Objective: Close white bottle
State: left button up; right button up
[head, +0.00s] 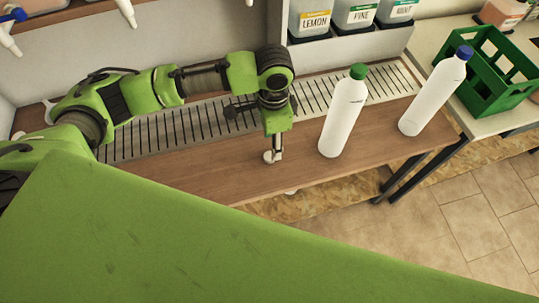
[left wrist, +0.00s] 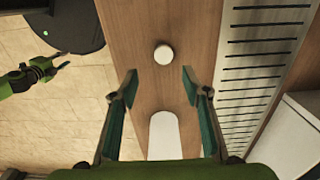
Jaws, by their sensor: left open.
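A white bottle with a green cap (head: 343,110) stands upright on the wooden table. Another white bottle with a blue cap (head: 436,90) stands further right. A small round white piece, like a cap (left wrist: 164,55), lies on the wood; it also shows in the head view (head: 268,157) just below my left gripper (head: 274,148). My left gripper is open, its fingers (left wrist: 160,88) apart with nothing between them, pointing down left of the green-capped bottle. A white rounded shape (left wrist: 165,137), probably that bottle's lower part, shows in the wrist view. My right gripper (left wrist: 58,68) shows small there; its opening is unclear.
A slotted metal grate (head: 205,122) runs along the back of the wooden table (head: 225,172). Labelled containers (head: 355,14) stand on a ledge behind. A green crate (head: 490,75) is on the right-hand counter. The table left of my gripper is clear.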

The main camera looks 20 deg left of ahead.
aim_at(269, 157)
pick_arm(q)
jog(key=shift+f, duration=1.2)
jog(key=shift+w+a+f, duration=0.1)
jog(key=shift+a+f, duration=0.05)
jog(key=shift+f, duration=1.15)
jog(key=shift+w+a+f, duration=0.1)
jog(key=shift+a+f, duration=0.05)
jog(key=shift+f, duration=1.15)
jog(key=shift+c, duration=0.4)
jog(key=c, duration=0.7)
